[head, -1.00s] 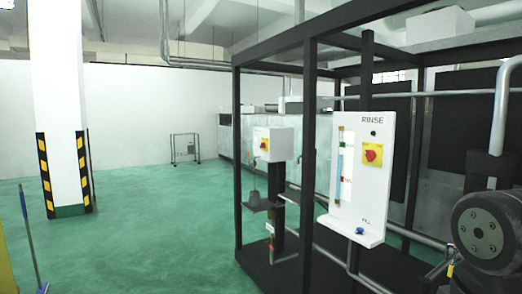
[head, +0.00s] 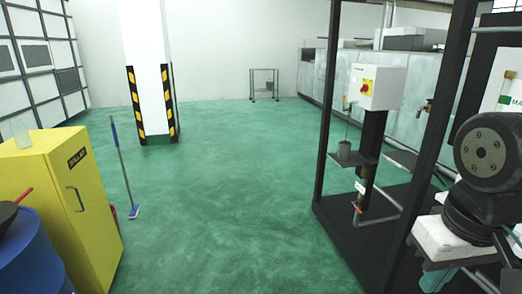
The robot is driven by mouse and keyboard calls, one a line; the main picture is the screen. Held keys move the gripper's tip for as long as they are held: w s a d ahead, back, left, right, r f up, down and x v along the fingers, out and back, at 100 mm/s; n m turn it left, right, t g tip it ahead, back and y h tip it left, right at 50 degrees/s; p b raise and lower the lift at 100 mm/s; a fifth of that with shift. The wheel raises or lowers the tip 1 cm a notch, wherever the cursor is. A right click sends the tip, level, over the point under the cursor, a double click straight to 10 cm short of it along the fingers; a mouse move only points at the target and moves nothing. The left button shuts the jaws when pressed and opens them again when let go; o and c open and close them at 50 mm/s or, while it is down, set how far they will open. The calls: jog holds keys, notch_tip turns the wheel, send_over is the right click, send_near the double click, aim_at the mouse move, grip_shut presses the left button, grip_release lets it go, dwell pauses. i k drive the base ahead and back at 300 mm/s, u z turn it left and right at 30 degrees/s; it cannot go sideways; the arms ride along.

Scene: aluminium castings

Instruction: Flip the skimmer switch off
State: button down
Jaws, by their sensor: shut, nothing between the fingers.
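A white switch box (head: 378,86) with a red rotary knob on a yellow plate (head: 367,87) is mounted on a dark post, right of the middle in the head view. No label can be read on it, so I cannot tell for certain that it is the skimmer switch. The knob's exact setting is too small to tell. A small grey pot-like part (head: 344,150) sits on a shelf below the box. My arm's dark joint shows at the right edge, nearer than the box. My gripper is not in view.
A dark frame (head: 321,110) stands around the box, with pipes low inside it. A yellow cabinet (head: 85,200), a blue drum (head: 35,250) and a mop (head: 120,165) are at left. A striped pillar (head: 150,85) stands farther back. The green floor between is clear.

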aim_at(364, 87)
jog(key=u, duration=0.25)
jog(key=i, duration=2)
jog(key=z, duration=0.4)
jog(key=i, duration=2)
jog(key=z, duration=0.55)
